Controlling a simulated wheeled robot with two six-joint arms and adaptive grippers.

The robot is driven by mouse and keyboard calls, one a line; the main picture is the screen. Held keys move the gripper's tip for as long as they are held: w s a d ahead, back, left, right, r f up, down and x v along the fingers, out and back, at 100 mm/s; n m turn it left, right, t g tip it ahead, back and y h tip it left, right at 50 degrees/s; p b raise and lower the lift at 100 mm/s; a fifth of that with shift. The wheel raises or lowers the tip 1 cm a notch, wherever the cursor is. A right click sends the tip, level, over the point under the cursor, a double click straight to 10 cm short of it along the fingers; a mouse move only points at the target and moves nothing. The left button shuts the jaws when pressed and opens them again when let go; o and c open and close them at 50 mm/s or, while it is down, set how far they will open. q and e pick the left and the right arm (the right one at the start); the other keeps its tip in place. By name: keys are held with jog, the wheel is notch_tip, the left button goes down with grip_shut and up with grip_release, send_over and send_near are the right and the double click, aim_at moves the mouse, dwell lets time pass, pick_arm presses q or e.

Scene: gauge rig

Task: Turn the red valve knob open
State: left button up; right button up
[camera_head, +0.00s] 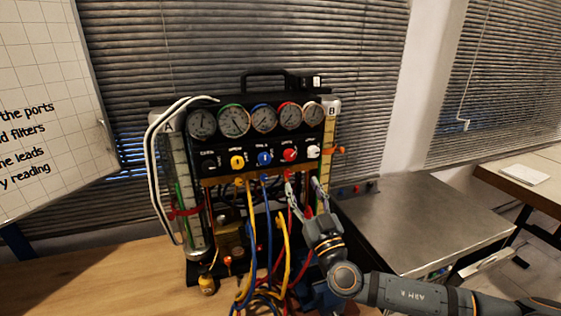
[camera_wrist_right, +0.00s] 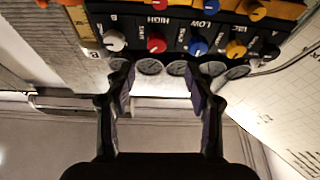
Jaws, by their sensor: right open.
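The red valve knob (camera_head: 290,154) is on the front panel of the gauge rig (camera_head: 222,170), between a blue knob and a white knob. In the right wrist view, which shows the rig upside down, the red knob (camera_wrist_right: 157,43) lies beyond the gap between my fingertips. My right gripper (camera_head: 304,184) is open and empty, in front of the rig and below the red knob in the head view. Its two fingers also show in the wrist view (camera_wrist_right: 162,75), spread apart and not touching the knob. My left gripper is not in view.
Blue (camera_head: 264,158), yellow (camera_head: 237,161) and white (camera_head: 313,152) knobs sit beside the red one, under a row of gauges (camera_head: 263,118). Coloured hoses (camera_head: 251,240) hang in front of the rig. A metal-topped bench (camera_head: 420,225) stands at right.

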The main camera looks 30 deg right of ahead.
aim_at(291, 158)
jog(key=x, duration=0.6)
jog(key=shift+w+d+r, duration=0.1)
jog(key=shift+d+r, duration=0.1)
jog(key=shift+d, duration=0.1)
jog(key=shift+p+x, duration=0.75)
jog(key=shift+x, duration=0.45)
jog(key=shift+w+d+r, duration=0.15)
jog(key=shift+w+r, duration=0.1)
jog(key=shift+w, duration=0.5)
jog(key=shift+f, duration=0.1)
grip_shut()
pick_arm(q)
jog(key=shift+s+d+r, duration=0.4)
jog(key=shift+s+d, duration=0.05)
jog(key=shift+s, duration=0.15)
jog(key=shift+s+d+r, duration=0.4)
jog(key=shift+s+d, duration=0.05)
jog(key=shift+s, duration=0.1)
